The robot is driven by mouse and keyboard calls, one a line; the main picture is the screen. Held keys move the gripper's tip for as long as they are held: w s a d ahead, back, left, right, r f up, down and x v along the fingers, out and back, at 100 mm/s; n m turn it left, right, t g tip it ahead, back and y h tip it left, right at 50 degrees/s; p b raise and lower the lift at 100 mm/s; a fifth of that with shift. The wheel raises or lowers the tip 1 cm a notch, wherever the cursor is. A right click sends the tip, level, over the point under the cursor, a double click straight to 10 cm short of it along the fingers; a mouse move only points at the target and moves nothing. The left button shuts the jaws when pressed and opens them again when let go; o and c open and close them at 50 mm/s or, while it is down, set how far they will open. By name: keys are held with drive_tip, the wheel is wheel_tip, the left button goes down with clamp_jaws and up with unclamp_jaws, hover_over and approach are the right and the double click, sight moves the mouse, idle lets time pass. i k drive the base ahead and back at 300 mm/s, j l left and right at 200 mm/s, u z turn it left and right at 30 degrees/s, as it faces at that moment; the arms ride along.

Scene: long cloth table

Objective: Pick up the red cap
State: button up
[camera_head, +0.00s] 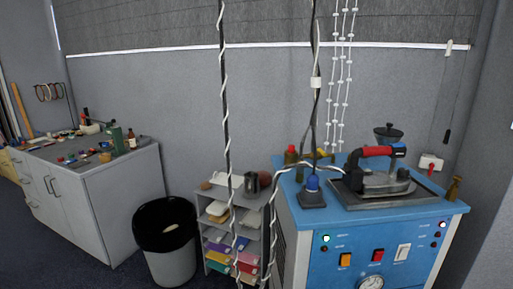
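I cannot pick out the red cap for certain. Several small items, some of them reddish, lie on top of the grey cabinet (125,165) at the left, too small to tell apart. My gripper is not in view.
A blue ironing machine (462,207) stands at the right, with a red-handled iron (385,183) on top. A low grey shelf (263,198) with coloured packs and a black-rimmed bin (170,262) stand between machine and cabinet. Cords hang in front. Dark floor shows at lower left.

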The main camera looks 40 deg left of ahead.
sight(291, 147)
drive_tip(key=k+j, duration=0.1)
drive_tip(key=j, duration=0.4)
drive_tip(key=k+j, duration=0.1)
drive_tip(key=j, duration=0.45)
drive_tip(key=k+j, duration=0.1)
drive_tip(key=j, duration=0.4)
drive_tip(key=k+j, duration=0.1)
drive_tip(key=j, duration=0.45)
drive_tip(key=k+j, duration=0.1)
drive_tip(key=j, duration=0.4)
